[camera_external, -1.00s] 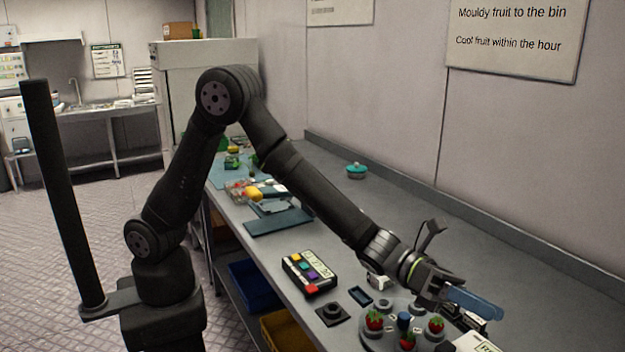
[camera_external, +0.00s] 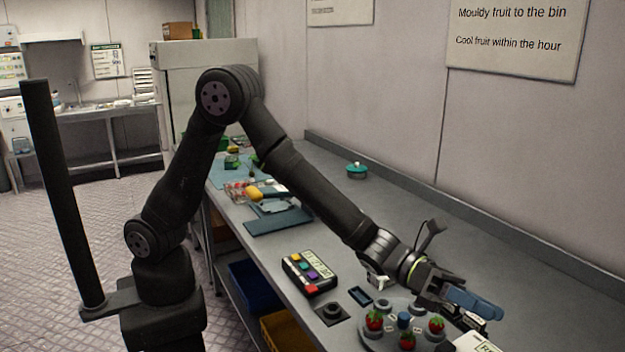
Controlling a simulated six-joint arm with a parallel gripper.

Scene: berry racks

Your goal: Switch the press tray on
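My gripper (camera_external: 474,301), with blue fingers, hangs low over the right edge of a round grey disc (camera_external: 375,341) at the near end of the bench. Its fingers point right; I cannot tell whether they are open or shut, and no held object is visible. The disc carries several red strawberries (camera_external: 374,320) and a small blue cylinder (camera_external: 404,320). Left of it lie a black square plate with a round knob (camera_external: 332,313) and a black box with coloured buttons (camera_external: 310,274). I cannot tell which of these belongs to the press tray.
A white labelled box (camera_external: 476,343) is at the bottom edge, close to my gripper. A small dark blue pad (camera_external: 361,296) lies between the button box and the disc. A teal-lidded dish (camera_external: 356,171) stands farther back.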

